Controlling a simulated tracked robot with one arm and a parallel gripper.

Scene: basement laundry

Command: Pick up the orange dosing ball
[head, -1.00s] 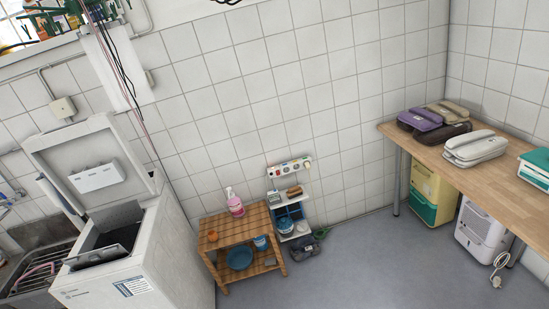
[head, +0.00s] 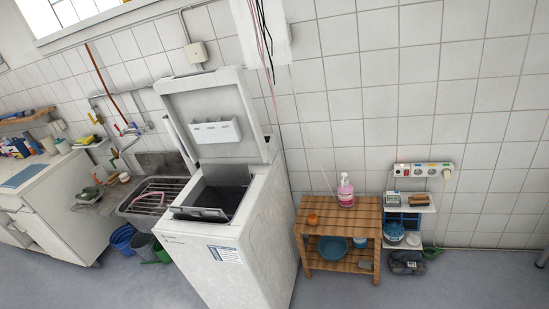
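A small orange object (head: 312,219), which looks like the dosing ball, sits on the top of a low wooden slatted shelf (head: 340,232). It is near the left end of the top, left of a pink bottle (head: 345,194) with a pump or spray head. It is small in the picture, so its exact shape is hard to tell. My gripper does not show in the head view.
A top-loading washing machine (head: 230,225) with its lid up stands left of the shelf. A narrow blue-and-white rack (head: 403,222) stands right of it. Buckets (head: 123,240) stand by the sink. The grey floor (head: 465,275) at right is clear.

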